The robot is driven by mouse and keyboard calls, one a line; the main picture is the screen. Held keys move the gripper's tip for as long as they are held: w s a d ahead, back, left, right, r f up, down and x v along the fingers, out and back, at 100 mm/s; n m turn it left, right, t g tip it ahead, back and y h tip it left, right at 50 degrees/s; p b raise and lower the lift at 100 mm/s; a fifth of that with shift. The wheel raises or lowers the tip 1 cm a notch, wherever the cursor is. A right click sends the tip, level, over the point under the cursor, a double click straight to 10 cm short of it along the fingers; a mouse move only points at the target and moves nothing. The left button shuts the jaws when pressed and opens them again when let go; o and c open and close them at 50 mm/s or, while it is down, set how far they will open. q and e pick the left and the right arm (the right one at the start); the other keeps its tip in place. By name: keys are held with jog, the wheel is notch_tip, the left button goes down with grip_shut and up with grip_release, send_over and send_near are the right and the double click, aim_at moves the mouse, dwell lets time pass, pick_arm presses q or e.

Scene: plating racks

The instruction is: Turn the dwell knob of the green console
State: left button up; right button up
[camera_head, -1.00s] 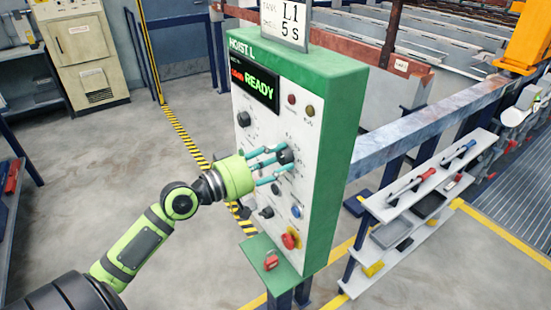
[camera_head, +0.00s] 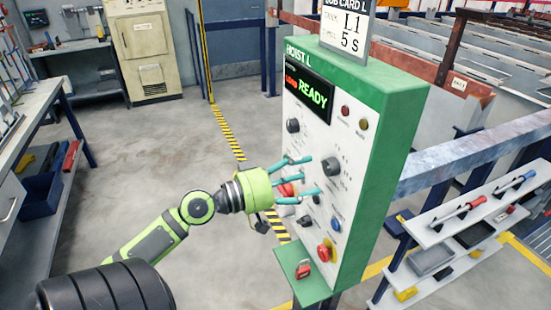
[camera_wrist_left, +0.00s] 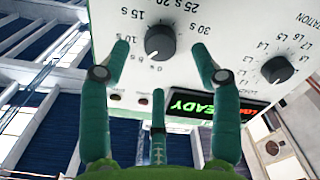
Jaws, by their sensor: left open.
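The green console (camera_head: 385,120) stands right of centre in the head view, its white face carrying knobs, lamps and buttons. Its display (camera_head: 309,93) reads READY. The dwell knob (camera_head: 331,166) is black and round. In the wrist view, upside down, the dwell knob (camera_wrist_left: 160,41) sits inside a scale in seconds, its pale mark apparently near 0 s. My left gripper (camera_head: 312,174) is open and empty in front of the panel. Its teal fingers spread around the knob's outline in the wrist view, apparently short of touching it. My right gripper is not in view.
The station knob (camera_head: 293,125) is up and left of the dwell knob. A red emergency button (camera_head: 324,253) and a blue button (camera_head: 336,225) sit lower. A red padlock (camera_head: 303,269) lies on the console's green ledge. A tool shelf (camera_head: 470,225) stands at right.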

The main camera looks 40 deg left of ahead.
pick_arm(q)
jog(key=v, duration=0.7)
dwell(0.3)
